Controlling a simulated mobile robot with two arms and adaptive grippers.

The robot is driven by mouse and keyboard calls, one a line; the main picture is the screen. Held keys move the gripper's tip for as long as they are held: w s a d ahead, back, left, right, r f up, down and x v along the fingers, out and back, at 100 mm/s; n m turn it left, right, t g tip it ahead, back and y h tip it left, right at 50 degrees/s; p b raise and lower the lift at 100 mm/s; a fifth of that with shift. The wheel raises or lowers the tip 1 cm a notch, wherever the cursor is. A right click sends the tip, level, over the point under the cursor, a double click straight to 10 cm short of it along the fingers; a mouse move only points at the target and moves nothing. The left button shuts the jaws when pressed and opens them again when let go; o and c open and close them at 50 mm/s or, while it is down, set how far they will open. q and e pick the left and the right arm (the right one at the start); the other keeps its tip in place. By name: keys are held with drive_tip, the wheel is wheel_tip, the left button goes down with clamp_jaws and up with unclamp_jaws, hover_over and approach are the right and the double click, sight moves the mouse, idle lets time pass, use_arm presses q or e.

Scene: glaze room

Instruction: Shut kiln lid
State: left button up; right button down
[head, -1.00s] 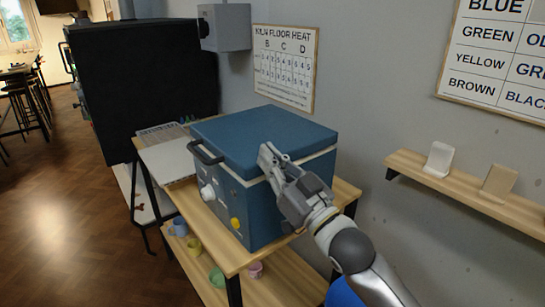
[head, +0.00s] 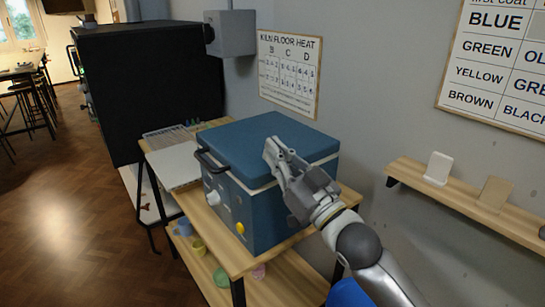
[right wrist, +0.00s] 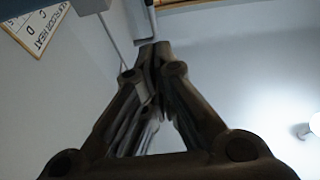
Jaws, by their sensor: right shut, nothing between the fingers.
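The blue kiln (head: 262,210) stands on a wooden cart. Its lid (head: 268,143) lies flat on the body, with a pale seam below it, and looks shut. A black handle (head: 211,160) sticks out from the lid's front left edge. In the right wrist view the closed fingers (right wrist: 152,62) point up in front of the wall. My left gripper is out of view.
The cart's top (head: 243,262) has a grey panel (head: 174,165) left of the kiln. Cups and bowls stand on its lower shelf. A black cabinet (head: 148,85) stands behind left. A wall shelf (head: 465,206) is at right. Floor at left is clear.

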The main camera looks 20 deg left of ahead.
drive_tip(key=f+b+v, duration=0.1)
drive_tip(key=b+v, duration=0.1)
drive_tip(key=v, duration=0.7)
drive_tip(key=s+d+f+m+h, duration=0.1)
drive_tip(key=d+f+m+h, duration=0.1)
drive_tip(key=d+f+h, duration=0.45)
drive_tip(key=s+d+f+m+g+h, duration=0.1)
drive_tip(key=s+d+f+m+h, duration=0.15)
drive_tip(key=f, duration=0.75)
drive_tip(key=s+d+f+m+h, duration=0.1)
drive_tip(key=d+f+m+h, duration=0.2)
drive_tip(key=d+f, duration=0.4)
drive_tip(key=s+d+f+m+g+h, duration=0.1)
drive_tip(key=s+d+f+g+h, duration=0.25)
drive_tip(key=s+d+f, duration=0.5)
drive_tip(key=s+d+f+m+g+h, duration=0.2)
drive_tip(key=s+d+f+g+h, duration=0.3)
drive_tip(key=s, duration=0.7)
wheel_tip(320, 180, down, 27)
drive_tip(key=s+y, duration=0.1)
drive_tip(key=y, duration=0.1)
drive_tip(key=s+d+f, duration=0.2)
drive_tip(key=s+f, duration=0.6)
drive_tip(key=s+d+f+n+g, duration=0.1)
drive_tip(key=s+f, duration=0.7)
drive_tip(key=s, duration=0.1)
drive_tip(key=shift+d, duration=0.4)
drive_tip(key=shift+s+f+g, duration=0.1)
drive_tip(key=shift+g, duration=0.15)
